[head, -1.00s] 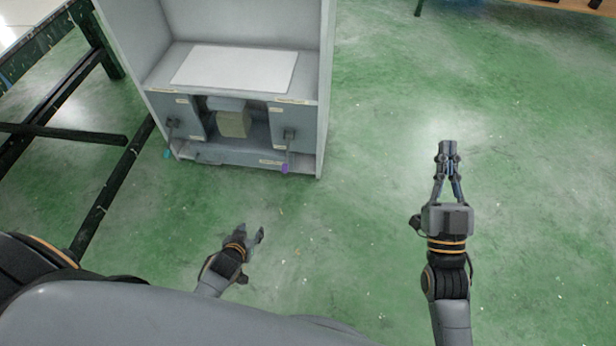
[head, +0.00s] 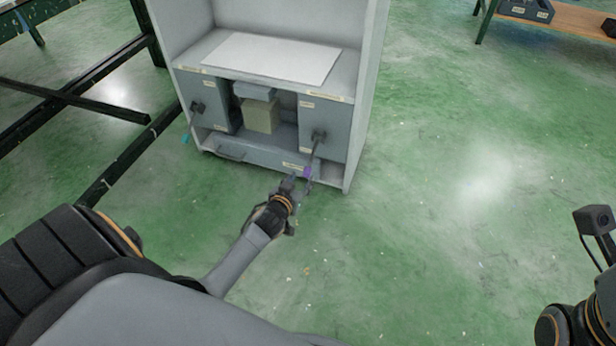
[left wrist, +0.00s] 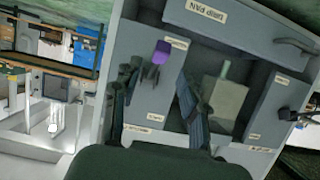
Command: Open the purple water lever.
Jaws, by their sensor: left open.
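The purple-tipped water lever (head: 308,171) hangs down from a dark pivot on the right front panel of the grey cabinet (head: 357,125). In the left wrist view its purple tip (left wrist: 161,52) shows just beyond the gap between my fingertips. My left gripper (head: 299,186) is open at the lever's lower end, low in front of the cabinet. In the left wrist view its two fingers (left wrist: 158,80) stand apart, with no clear contact on the lever. Of my right arm only parts show at the right edge, and its fingers cannot be made out.
A teal-tipped lever (head: 187,136) hangs on the cabinet's left panel. A beige block (head: 261,116) sits in the central recess, and a white sheet (head: 270,58) lies on the shelf above. A dark metal frame (head: 130,155) stands at left.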

